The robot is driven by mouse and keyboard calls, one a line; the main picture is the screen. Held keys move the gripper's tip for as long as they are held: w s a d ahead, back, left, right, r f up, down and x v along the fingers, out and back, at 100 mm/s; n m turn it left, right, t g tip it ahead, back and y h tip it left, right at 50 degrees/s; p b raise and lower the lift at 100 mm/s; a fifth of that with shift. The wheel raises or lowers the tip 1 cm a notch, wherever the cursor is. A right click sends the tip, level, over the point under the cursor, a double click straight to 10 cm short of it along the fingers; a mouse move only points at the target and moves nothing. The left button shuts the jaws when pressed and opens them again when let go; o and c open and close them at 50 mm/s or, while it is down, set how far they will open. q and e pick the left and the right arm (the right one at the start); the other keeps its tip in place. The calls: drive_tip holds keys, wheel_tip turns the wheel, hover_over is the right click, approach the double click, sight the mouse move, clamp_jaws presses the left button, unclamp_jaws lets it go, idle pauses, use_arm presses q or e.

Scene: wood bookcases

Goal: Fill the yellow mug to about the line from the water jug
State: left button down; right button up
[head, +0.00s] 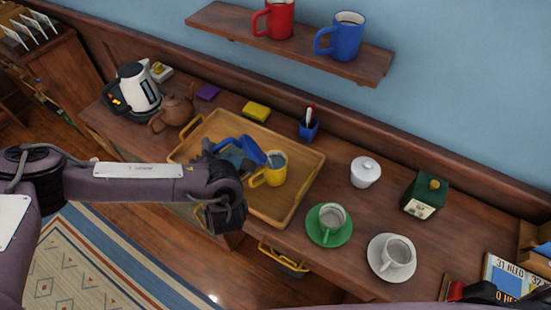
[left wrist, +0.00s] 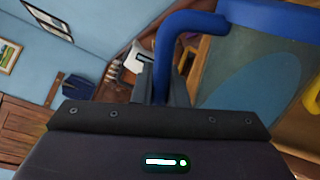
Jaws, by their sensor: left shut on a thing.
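The water jug (head: 252,149) has a blue rim and handle and a see-through body. My left gripper (head: 214,160) is shut on its handle, which also shows in the left wrist view (left wrist: 178,36). The jug is held over the wooden tray, tilted with its rim toward the yellow mug. The yellow mug (head: 274,177) stands upright on the tray, just right of the jug's rim. Its inside looks bluish, but I cannot tell the water level or see the line. I cannot make out a pouring stream. A dark shape at the lower right may be my right gripper (head: 484,292); its jaws are unclear.
The tray (head: 308,184) lies on a wooden bookcase top. A teapot (head: 174,111) and kettle (head: 137,88) stand left. A shelf (head: 335,58) hangs above with red and blue mugs.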

use_arm(q)
drive_tip(key=shift+w+a, duration=0.1)
drive_tip(key=shift+w, duration=0.1)
drive_tip(key=shift+s+d+r, duration=0.1)
drive_tip(key=shift+s+d, duration=0.05)
drive_tip(key=shift+d, duration=0.1)
drive_tip(key=shift+a, duration=0.2)
drive_tip(key=shift+p, duration=0.3)
drive_tip(key=shift+d, duration=0.25)
drive_tip(key=shift+w+a, duration=0.2)
drive_tip(key=shift+d, duration=0.1)
